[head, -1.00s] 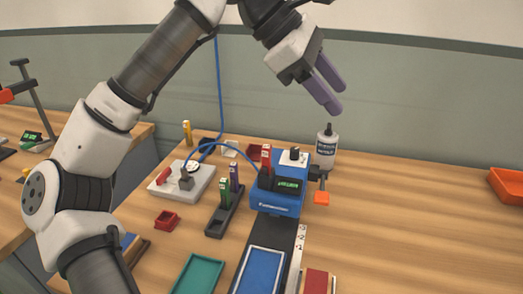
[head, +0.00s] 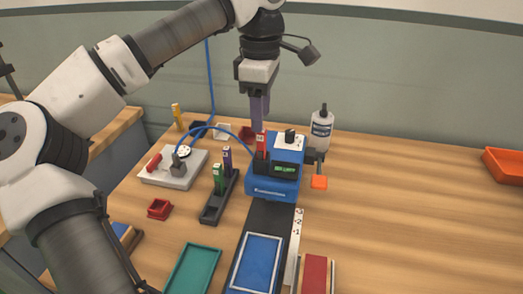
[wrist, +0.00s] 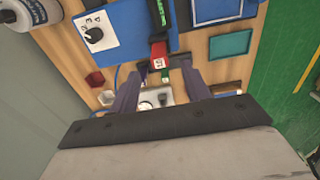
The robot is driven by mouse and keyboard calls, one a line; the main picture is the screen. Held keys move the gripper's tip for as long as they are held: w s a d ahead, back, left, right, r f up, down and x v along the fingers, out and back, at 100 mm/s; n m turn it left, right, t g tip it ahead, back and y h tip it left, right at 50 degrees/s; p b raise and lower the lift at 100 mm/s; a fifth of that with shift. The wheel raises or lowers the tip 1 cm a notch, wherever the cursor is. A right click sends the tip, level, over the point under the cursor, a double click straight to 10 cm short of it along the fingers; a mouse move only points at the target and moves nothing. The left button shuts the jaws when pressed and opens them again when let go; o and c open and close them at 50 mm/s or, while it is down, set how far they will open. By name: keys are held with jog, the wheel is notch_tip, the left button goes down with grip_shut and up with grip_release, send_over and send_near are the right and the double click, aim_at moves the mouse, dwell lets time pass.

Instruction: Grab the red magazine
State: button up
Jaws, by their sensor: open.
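The red magazine (head: 262,144) stands upright in the dark holder on the left side of the blue machine (head: 272,184). In the wrist view the red magazine (wrist: 158,50) shows end-on with a white label, between my fingertips. My gripper (head: 260,124) points down with its purple fingers just above the magazine's top in the head view. In the wrist view my gripper (wrist: 158,72) is open, with one finger on each side of the red magazine. I cannot tell whether the fingers touch it.
A black rack (head: 214,208) holds a green magazine (head: 218,180) and a purple magazine (head: 227,160) to the left. A yellow magazine (head: 177,115) stands farther back. A white bottle (head: 321,130) is right of the machine. A blue cable (head: 225,146) arches close by. The table's right side is mostly clear.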

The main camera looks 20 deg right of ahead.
aim_at(262, 151)
jog(key=shift+f+p, duration=0.35)
jog(key=shift+f, duration=2.35)
jog(key=shift+d, duration=0.1)
grip_shut()
jog(key=shift+r, duration=0.1)
